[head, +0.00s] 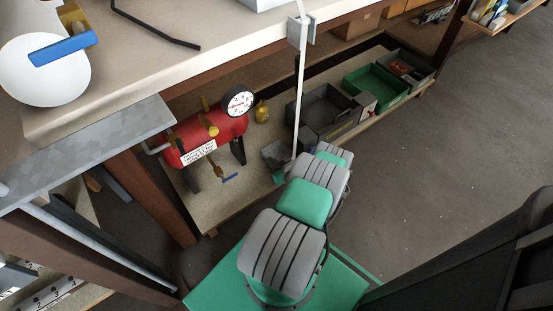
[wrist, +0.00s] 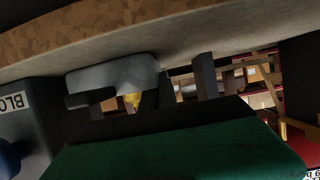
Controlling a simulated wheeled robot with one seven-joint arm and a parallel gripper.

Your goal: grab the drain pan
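A small grey open pan, which I take for the drain pan (head: 275,152), sits near the front edge of the low shelf, between the red tank and the dark bin. A grey rounded body, likely the same pan (wrist: 115,74), shows upside down in the wrist view, under the shelf board at the top of the picture. My gripper (head: 303,140) is at the far end of my grey and green arm, just right of the pan and close to it. My arm hides most of it. I cannot make out its finger gap or any contact with the pan.
The red tank (head: 205,138) with its gauge (head: 238,101) stands to the left. A dark bin (head: 325,112) and a green bin (head: 376,85) stand to the right. A thin white pole (head: 300,95) rises beside my gripper. The workbench (head: 150,75) overhangs the shelf. The floor (head: 460,130) at right is clear.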

